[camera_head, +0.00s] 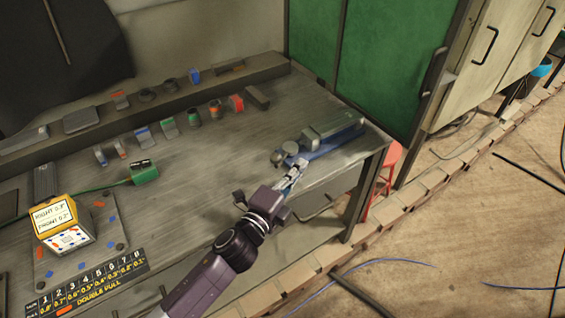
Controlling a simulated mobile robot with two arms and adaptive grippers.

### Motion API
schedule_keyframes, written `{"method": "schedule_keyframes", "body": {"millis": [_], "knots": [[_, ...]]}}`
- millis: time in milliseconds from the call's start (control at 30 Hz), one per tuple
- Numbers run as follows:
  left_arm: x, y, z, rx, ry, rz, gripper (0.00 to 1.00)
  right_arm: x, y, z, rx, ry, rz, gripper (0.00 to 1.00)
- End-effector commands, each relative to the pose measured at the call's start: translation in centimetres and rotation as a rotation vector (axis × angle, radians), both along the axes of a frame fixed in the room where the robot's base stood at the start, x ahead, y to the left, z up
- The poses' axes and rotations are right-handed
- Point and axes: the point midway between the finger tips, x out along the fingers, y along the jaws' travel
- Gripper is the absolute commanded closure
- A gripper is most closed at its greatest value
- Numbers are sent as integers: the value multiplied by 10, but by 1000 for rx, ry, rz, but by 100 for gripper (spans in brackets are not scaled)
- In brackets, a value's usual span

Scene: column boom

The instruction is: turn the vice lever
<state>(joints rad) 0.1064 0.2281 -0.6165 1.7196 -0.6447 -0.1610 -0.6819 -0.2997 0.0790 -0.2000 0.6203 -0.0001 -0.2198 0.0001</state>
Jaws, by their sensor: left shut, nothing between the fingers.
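The vice (334,128), grey on a blue base, lies at the right end of the workbench (215,165). Rounded grey parts show at its left end, and I cannot clearly make out the lever among them. My left gripper (299,164) is shut and empty, just in front of the vice's left end. It partly covers the blue base there. I cannot tell whether the fingertips touch the vice. My right gripper is not in view.
A yellow-topped box (57,216) and a numbered strip (92,285) lie at the bench's left. Several small coloured items line its back. A red stool (387,170) stands beyond the right edge, near a green cabinet (385,65). Cables cross the floor at right.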

Motion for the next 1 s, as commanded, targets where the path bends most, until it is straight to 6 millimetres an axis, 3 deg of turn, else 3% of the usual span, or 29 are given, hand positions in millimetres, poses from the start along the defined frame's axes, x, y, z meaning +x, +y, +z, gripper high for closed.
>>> {"method": "schedule_keyframes", "body": {"millis": [100,267,800,1000], "knots": [[3,22,1,6,0,2,100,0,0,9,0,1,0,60],[5,36,0,3,-1,1,100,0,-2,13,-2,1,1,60],[6,42,0,3,-1,-6,100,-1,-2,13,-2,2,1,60],[6,53,0,7,-3,-51,100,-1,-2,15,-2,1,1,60]]}}
